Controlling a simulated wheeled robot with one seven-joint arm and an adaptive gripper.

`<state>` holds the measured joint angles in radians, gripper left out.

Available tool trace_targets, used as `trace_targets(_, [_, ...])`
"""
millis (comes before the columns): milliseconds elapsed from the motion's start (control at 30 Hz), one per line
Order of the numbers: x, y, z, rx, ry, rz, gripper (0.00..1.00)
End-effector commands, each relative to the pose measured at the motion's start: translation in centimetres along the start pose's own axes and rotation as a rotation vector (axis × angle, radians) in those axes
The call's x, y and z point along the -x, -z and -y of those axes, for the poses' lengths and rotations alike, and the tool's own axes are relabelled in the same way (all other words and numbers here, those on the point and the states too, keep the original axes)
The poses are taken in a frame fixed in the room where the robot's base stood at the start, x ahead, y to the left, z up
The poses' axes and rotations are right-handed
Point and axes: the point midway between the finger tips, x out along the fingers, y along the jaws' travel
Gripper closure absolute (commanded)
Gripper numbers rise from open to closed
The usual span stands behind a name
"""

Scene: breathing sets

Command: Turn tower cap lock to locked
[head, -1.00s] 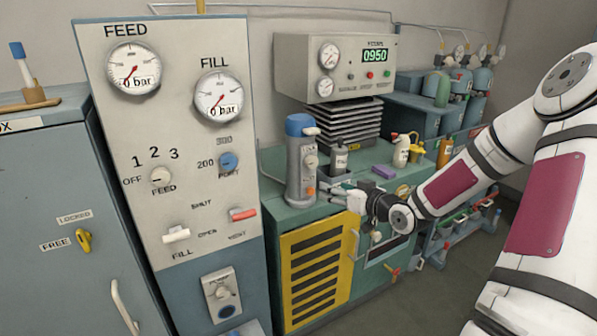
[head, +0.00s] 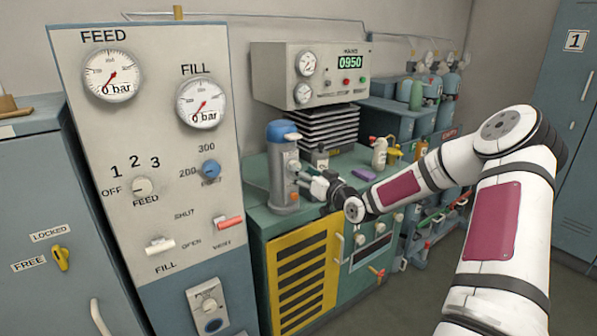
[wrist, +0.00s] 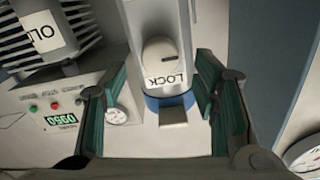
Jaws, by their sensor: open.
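The filter tower (head: 281,187), a grey upright cylinder with a blue cap (head: 283,131), stands on the green bench in the head view. The blue cap (wrist: 178,101) also shows in the wrist view, which looks upside down. The cap lock (wrist: 158,55) is a pale round knob with a dark mark and a label reading LOCK. My gripper (head: 304,180) is at the tower's right side. In the wrist view my gripper (wrist: 165,95) has its two green-padded fingers apart, one on each side of the knob. I cannot tell whether either finger touches it.
A dark bottle (head: 321,160) stands close behind my gripper on the bench. The FEED and FILL panel (head: 150,130) rises left of the tower. A gauge box (head: 320,95) reading 0950 sits behind. A purple block (head: 364,173) lies to the right.

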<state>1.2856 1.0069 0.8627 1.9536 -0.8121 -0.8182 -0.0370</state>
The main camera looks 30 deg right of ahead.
Motion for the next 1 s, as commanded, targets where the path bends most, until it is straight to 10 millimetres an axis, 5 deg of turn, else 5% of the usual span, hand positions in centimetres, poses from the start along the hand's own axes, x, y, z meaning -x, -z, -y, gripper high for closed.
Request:
trace_targets(200, [-2.4, 0.0, 0.0, 0.0, 0.001, 0.0, 0.46])
trace_targets(567, [-2.9, 0.0, 0.0, 0.0, 0.0, 0.001, 0.46])
trace_targets(800, [-2.9, 0.0, 0.0, 0.0, 0.0, 0.001, 0.94])
trace_targets(1000, [-2.9, 0.0, 0.0, -0.005, 0.0, 0.001, 0.94])
